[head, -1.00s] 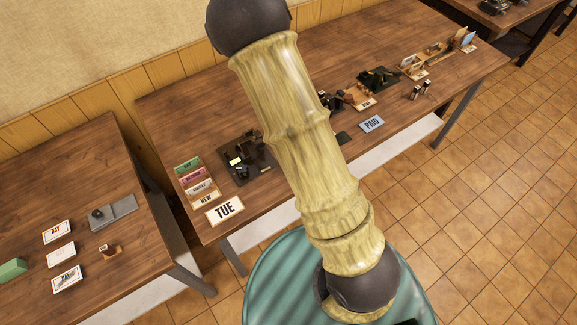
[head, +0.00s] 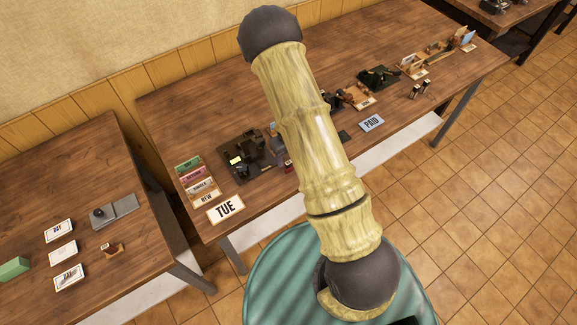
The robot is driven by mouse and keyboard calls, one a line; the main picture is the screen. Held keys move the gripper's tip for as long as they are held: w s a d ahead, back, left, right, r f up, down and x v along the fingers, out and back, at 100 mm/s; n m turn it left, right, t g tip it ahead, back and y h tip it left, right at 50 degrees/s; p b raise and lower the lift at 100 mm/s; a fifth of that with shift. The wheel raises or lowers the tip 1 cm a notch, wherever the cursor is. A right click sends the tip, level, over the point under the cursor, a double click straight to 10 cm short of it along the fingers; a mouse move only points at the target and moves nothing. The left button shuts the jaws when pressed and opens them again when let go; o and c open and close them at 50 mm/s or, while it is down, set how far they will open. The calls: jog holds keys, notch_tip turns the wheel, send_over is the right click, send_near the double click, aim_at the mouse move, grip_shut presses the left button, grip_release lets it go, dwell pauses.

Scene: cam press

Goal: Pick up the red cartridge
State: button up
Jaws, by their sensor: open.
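A small dark red item (head: 289,167) sits on the long table next to the dark press (head: 240,163), right beside my arm's edge. It may be the red cartridge, but it is too small to be sure. My own thick arm crosses the middle of the head view and covers part of the table behind it. I cannot make out my gripper in this view.
The long table (head: 190,90) holds a row of upright cards (head: 200,187), a TUE card (head: 226,208), a PAID card (head: 372,123) and small stations to the right. A left table (head: 60,180) holds cards, a grey block (head: 115,211) and a green box (head: 13,268). Tiled floor is clear at right.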

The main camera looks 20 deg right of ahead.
jog(key=shift+s+a+f+p, duration=0.15)
jog(key=shift+f+p, duration=0.65)
jog(key=shift+f, duration=1.75)
jog(key=c, duration=1.1)
jog(key=shift+r, duration=0.1)
notch_tip(320, 180, up, 10)
jog(key=shift+f+b, duration=0.1)
jog(key=shift+b, duration=0.55)
